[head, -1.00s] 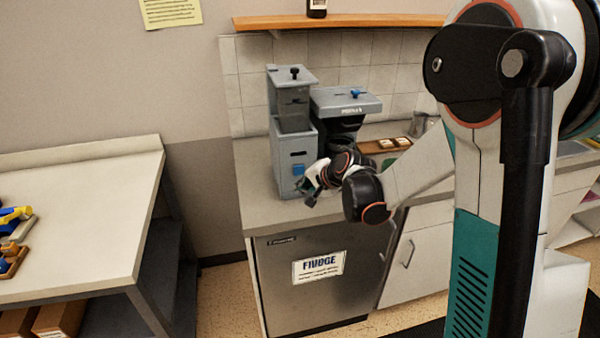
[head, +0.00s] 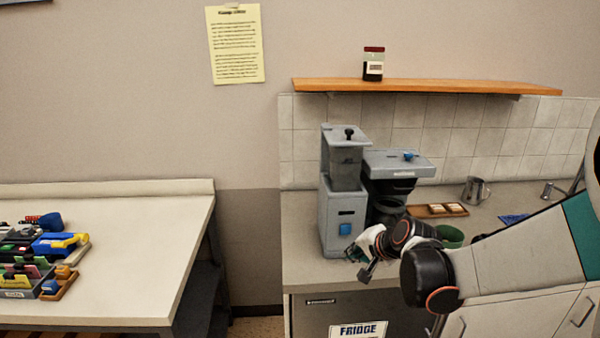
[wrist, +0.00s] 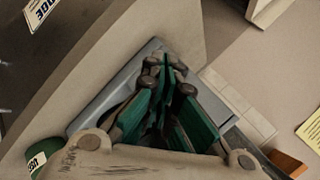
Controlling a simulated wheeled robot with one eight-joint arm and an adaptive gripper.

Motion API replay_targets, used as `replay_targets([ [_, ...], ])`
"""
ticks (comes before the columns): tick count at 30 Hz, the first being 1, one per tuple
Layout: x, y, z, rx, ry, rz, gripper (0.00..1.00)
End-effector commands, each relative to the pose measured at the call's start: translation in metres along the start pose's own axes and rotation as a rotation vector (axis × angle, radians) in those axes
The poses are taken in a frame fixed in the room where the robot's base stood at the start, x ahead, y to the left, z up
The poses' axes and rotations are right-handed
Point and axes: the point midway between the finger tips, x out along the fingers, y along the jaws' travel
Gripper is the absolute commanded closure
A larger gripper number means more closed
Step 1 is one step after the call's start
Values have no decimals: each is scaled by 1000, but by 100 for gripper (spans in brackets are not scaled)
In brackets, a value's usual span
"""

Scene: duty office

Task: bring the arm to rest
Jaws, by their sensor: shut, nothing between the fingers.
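My gripper (head: 361,263) is in front of the grey grinder (head: 342,215) and the coffee machine (head: 400,165), over the counter's front part. In the wrist view, the green-padded fingers of my gripper (wrist: 172,85) are close together with nothing between them. My arm comes in from the right side of the head view, bent at a dark joint just above the front edge of the counter. I cannot tell whether the gripper touches the grinder.
A green cup (head: 450,237) and a wooden tray (head: 418,211) stand on the counter near my wrist, with a metal jug (head: 476,190) further right. The fridge (head: 330,310) is below. A table (head: 150,240) with tools stands at left. A shelf (head: 440,87) holds a jar (head: 373,64).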

Motion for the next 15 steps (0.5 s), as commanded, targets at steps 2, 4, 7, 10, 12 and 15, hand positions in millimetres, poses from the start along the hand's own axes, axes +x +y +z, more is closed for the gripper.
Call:
replay_targets([
  [2, -24, -3, 10, -69, 1, 23, 100],
  [4, -44, -4, 18, -131, 3, 45, 100],
  [7, -70, -2, 30, -220, 5, 76, 100],
  [10, -96, 1, 42, -307, 5, 105, 100],
  [12, -114, 5, 50, -369, 6, 127, 100],
  [15, -138, 13, 63, -457, 5, 158, 100],
])
